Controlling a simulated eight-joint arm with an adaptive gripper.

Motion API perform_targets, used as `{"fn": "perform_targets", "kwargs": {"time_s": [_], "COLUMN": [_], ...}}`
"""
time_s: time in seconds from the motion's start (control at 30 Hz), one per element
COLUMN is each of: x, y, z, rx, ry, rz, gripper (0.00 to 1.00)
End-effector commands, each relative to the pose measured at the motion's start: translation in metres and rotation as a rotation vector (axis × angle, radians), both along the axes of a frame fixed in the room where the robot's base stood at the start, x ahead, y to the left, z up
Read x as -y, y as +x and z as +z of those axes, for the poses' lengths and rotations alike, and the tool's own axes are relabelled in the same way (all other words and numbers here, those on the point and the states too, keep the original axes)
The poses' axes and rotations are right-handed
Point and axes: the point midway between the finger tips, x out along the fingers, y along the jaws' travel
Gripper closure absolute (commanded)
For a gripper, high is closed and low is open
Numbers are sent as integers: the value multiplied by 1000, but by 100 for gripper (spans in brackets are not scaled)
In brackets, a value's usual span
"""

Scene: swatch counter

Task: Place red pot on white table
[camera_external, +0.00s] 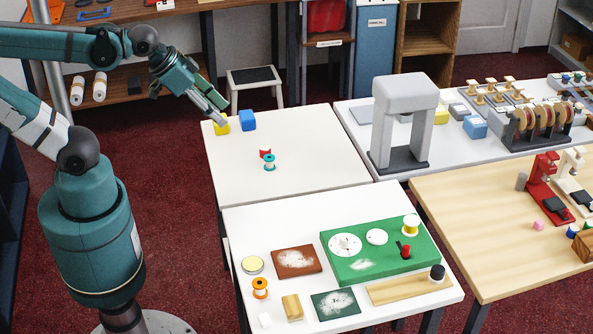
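A small red object (265,152), which may be the red pot, sits on the white table (315,170) at the back middle. A teal spool (269,163) stands just in front of it and hides part of it. My gripper (222,112) points down and to the right over the far left corner of that table, close to a yellow block (221,125) and a blue block (248,120). It is apart from the red object. I see nothing held in it, but its finger gap is too small to judge.
A nearer white table (245,230) holds a green board (345,266), an orange spool (260,288) and several small items. A grey arch-shaped machine (405,95) stands to the right. The right half of the back middle table is clear.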

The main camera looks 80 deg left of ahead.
Motion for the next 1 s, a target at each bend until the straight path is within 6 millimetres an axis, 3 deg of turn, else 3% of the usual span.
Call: {"fn": "perform_targets", "kwargs": {"time_s": [0.67,1.0], "x": [0,-9], "y": [0,13], "z": [0,-3], "rx": [1,-34], "ry": [1,36], "rz": [-2,-44], "gripper": [59,59]}}
